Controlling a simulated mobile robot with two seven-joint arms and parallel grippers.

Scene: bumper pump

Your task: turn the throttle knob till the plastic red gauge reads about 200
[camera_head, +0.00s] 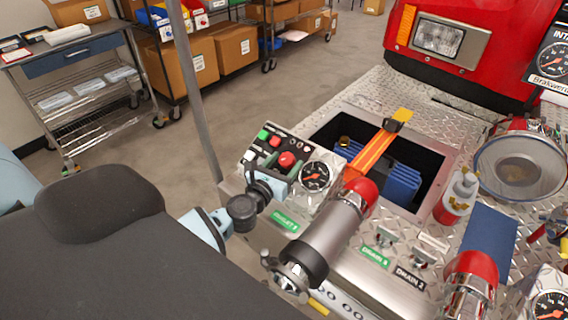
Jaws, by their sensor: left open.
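A small control panel (272,146) stands at the bumper's left end, with a green button, a red button and a red knob (286,160). I take this red knob for the throttle knob. My wrist hides the panel's lower left. My right gripper is out of view.
A large silver pipe with a red cap (330,225) stands right in front of the gauge. An open bin (440,185) holding blue and orange items lies behind. A thin grey post (195,95) rises left of the panel. Another gauge (552,306) shows at lower right.

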